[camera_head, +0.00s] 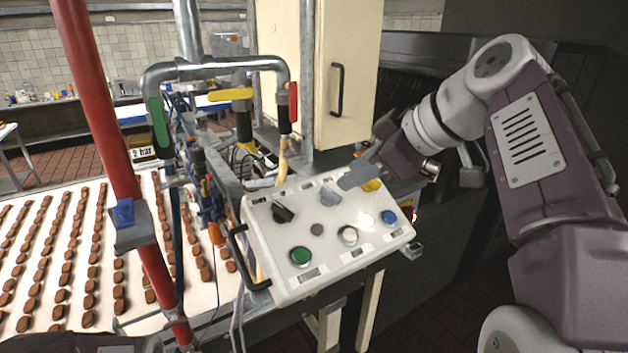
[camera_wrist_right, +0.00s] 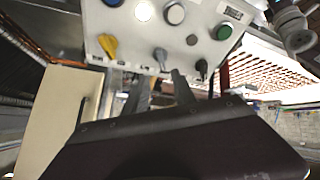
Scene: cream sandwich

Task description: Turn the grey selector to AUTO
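The grey selector (camera_head: 330,197) is on the upper middle of the white control panel (camera_head: 268,262), between a black selector (camera_head: 283,213) and a yellow one (camera_head: 372,185). It also shows in the right wrist view (camera_wrist_right: 160,58), just beyond my fingertips. My right gripper (camera_head: 352,180) reaches in from the right, close above the panel. In the wrist view its two grey fingers (camera_wrist_right: 160,78) stand apart with a gap, and the selector lies in line with that gap. I cannot tell whether a finger touches it. The labels are too small to read. My left gripper is not in view.
The panel also bears a green button (camera_head: 300,256), a white button (camera_head: 348,235), a blue button (camera_head: 388,217) and a bright lamp (camera_head: 365,220). A black handle (camera_head: 245,258) edges its left side. A red post (camera_head: 103,130) and pipes stand left; a cream cabinet (camera_head: 345,65) stands behind.

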